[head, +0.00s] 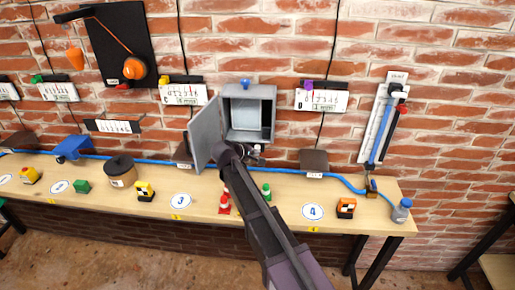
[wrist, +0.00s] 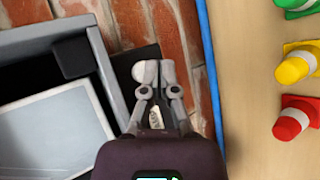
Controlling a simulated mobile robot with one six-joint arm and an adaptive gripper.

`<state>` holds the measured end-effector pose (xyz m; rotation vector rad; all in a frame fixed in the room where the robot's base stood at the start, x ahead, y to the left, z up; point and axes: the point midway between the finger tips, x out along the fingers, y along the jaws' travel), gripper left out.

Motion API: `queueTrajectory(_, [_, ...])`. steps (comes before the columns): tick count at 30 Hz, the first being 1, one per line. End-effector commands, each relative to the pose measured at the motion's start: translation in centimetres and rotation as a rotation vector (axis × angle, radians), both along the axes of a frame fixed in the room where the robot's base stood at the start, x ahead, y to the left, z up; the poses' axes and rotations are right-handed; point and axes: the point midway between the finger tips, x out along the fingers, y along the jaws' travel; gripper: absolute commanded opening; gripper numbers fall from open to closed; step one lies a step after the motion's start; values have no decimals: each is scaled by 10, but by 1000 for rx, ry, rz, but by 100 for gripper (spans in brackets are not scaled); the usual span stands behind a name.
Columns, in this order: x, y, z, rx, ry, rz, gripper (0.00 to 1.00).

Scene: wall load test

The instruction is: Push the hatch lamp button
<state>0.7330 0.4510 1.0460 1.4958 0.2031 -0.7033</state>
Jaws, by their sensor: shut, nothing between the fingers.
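The hatch is a grey wall box (head: 249,113) with its door (head: 205,133) swung open to the left. A blue knob-like piece (head: 245,84) sits on its top. In the wrist view, the box's open inside (wrist: 50,130) fills the left, with a dark block (wrist: 75,57) in it. My gripper (head: 255,150) is just below the box, by the wall. Its fingers (wrist: 156,72) are closed together and empty, over a dark plate (wrist: 127,72) on the bricks. A white label (wrist: 156,117) shows between the finger links. I cannot make out the lamp button; the gripper may hide it.
A wooden bench (head: 380,215) runs below, with a blue hose (head: 340,180) along its back. Red (wrist: 293,118), yellow (wrist: 297,66) and green (wrist: 300,8) cones stand on it. A metal bottle (head: 402,211) is at its right end.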

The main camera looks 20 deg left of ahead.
Motion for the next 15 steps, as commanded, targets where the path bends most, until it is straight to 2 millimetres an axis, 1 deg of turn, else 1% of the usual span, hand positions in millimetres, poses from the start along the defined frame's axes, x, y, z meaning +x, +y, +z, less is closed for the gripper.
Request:
queueTrajectory(10, [-1, 0, 0, 0, 0, 0, 0])
queueTrajectory(15, [-9, -2, 0, 0, 0, 0, 0])
